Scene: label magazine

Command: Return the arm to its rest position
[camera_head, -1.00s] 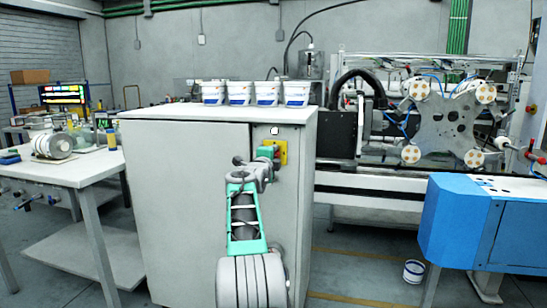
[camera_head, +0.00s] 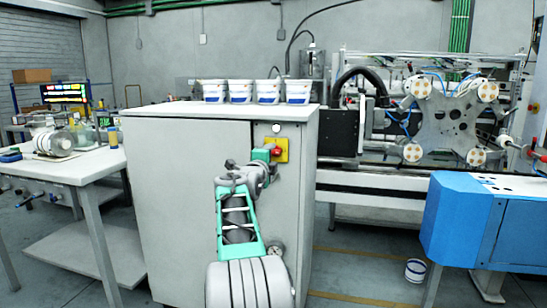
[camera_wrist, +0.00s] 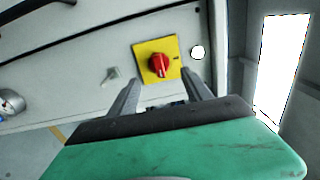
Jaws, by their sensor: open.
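My gripper (camera_head: 268,158) is in front of the white cabinet (camera_head: 187,190), just left of and partly below the red rotary knob (camera_head: 277,152) on its yellow plate (camera_head: 284,146). In the wrist view its two fingers stand apart with nothing between them (camera_wrist: 161,88). Beyond the fingertips, the wrist view shows the whole red knob (camera_wrist: 158,64) on the yellow plate (camera_wrist: 174,47), with a gap from the fingers. My arm is bent, with its green and grey links extended toward the cabinet.
Several white tubs (camera_head: 240,92) stand in a row on the cabinet top. A white worktable (camera_head: 70,170) is on the left, a blue machine housing (camera_head: 455,220) on the right. A small white bucket (camera_head: 415,271) stands on the floor. A machine with suction-cup arms (camera_head: 445,118) is behind.

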